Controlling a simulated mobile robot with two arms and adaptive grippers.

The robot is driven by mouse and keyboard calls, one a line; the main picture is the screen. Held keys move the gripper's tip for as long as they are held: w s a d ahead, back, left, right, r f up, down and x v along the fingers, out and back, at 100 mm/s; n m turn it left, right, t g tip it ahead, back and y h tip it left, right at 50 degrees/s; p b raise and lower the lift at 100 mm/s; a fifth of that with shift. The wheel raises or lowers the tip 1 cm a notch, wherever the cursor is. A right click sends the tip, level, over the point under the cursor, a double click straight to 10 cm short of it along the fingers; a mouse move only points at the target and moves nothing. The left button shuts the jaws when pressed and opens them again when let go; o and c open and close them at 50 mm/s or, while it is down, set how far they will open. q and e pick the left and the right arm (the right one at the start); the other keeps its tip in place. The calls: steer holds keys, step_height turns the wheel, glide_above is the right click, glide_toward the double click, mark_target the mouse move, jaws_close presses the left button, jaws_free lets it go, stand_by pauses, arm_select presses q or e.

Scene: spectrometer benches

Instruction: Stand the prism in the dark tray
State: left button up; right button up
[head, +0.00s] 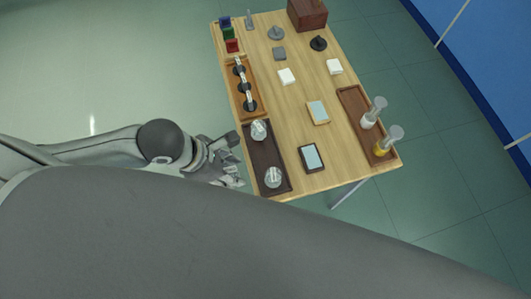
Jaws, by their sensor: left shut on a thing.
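The dark tray (265,157) lies along the left edge of the wooden table, at its near end. Two clear, glassy things stand in it, one at its far end (258,130) and one at its near end (273,177). My left gripper (234,174) is just left of the tray, beside the table edge. It is shut on a small pale, clear thing, apparently the prism, mostly hidden by the fingers. My right gripper is out of view.
A wooden rack (235,94) with several upright pieces stands beyond the dark tray. A dark-framed plate (311,158) and a wood-framed plate (318,112) lie to the right. A brown tray (353,106) holds two flasks. The table (290,135) is bare between them.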

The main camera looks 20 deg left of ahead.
arm_select(q)
steer(key=shift+r, duration=0.15)
steer(key=shift+w+d+f+b, duration=0.15)
steer(key=shift+w+f+b, duration=0.05)
steer(key=shift+b, duration=0.25)
steer(key=w+d+f+b, duration=0.1)
steer(key=w+f+b, duration=0.1)
steer(key=b, duration=0.4)
steer(key=w+d+f+b, duration=0.1)
steer(key=w+f+b, duration=0.2)
steer(key=w+b, duration=0.2)
steer(key=w+d+f+b, duration=0.1)
steer(key=w+b, duration=0.3)
steer(key=b, duration=0.4)
steer(key=shift+x, duration=1)
steer(key=shift+w+d+f, duration=0.2)
steer(key=shift+w+f, duration=0.2)
steer(key=shift+f, duration=0.1)
steer(key=shift+w+d+f, duration=0.1)
steer(key=shift+f, duration=0.85)
steer(key=shift+w+f, duration=0.15)
steer(key=shift+f, duration=0.8)
